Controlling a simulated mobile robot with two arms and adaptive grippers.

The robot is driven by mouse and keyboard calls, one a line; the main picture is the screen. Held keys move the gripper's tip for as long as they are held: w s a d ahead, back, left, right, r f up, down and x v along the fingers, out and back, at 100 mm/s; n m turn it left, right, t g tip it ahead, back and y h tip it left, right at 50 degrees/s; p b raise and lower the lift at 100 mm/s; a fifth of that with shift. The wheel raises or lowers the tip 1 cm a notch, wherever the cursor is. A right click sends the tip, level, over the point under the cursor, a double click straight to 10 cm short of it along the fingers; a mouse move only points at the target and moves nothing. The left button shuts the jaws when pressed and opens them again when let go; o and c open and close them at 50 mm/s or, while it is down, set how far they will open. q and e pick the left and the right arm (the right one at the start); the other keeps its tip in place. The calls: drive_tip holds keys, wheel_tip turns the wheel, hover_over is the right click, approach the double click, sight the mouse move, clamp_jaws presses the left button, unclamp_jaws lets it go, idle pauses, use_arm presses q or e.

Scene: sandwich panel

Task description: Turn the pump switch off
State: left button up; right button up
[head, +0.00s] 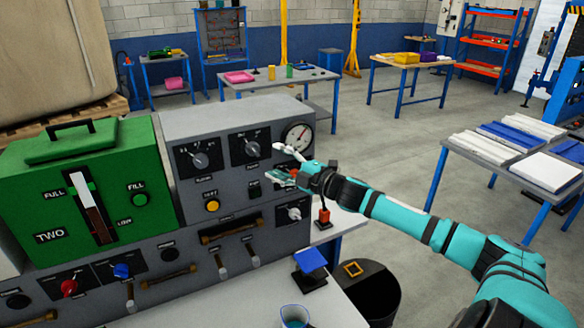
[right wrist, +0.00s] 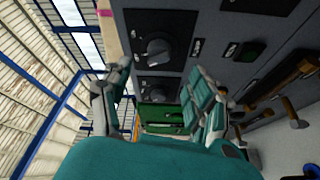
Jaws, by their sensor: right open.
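The grey control panel (head: 235,115) stands at the left, with dials, switches and knobs. Its labels are too small to read, so I cannot tell for sure which control is the pump switch. Two rotary knobs, the left (head: 200,160) and right (head: 252,149), sit above. My right gripper (head: 278,164) is open and empty in front of the panel's right part, below the gauge; its fingers (right wrist: 160,98) show spread in the right wrist view. My left gripper is out of view.
A round gauge (head: 298,136), a yellow button (head: 212,206) and a lower knob (head: 294,213) are close by. Handles (head: 229,234) stick out below. A green tank box (head: 85,195) stands left. A black bin (head: 372,290) is below my right arm.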

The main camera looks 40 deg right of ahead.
drive_tip(key=shift+s+d, duration=0.2)
drive_tip(key=shift+s, duration=0.85)
drive_tip(key=shift+s+d, duration=0.15)
drive_tip(key=shift+s, duration=0.85)
